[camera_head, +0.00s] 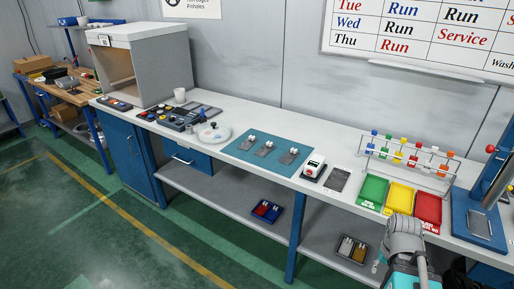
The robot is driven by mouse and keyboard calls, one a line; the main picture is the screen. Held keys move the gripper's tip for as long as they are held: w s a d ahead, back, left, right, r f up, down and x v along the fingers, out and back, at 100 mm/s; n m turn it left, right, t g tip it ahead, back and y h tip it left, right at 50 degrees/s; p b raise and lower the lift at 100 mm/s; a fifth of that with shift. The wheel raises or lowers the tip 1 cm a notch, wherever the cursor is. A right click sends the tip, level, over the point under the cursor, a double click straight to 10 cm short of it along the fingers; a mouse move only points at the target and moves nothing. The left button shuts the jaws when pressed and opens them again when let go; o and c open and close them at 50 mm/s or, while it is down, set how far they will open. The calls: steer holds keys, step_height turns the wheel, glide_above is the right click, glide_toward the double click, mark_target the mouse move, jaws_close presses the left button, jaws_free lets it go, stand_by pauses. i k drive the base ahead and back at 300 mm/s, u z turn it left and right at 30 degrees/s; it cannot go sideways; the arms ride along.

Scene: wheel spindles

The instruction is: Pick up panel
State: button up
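No thing is clearly marked as the panel. A flat dark grey plate (337,180) lies on the white workbench (342,202), right of a small white device. Three small grey plates (264,152) with white pieces lie on a teal mat (233,147) left of that device. Part of my grey arm shows at the lower right, in front of the bench. I cannot make out my gripper's fingers, and nothing is seen held.
Green (373,190), yellow (399,197) and red (428,207) trays stand at the bench's right, before a rack of coloured pieces (410,160). A blue press-like stand (484,215) is beyond. Small bins sit below.

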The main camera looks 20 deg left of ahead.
mark_target(268, 147)
steer(key=u, duration=0.85)
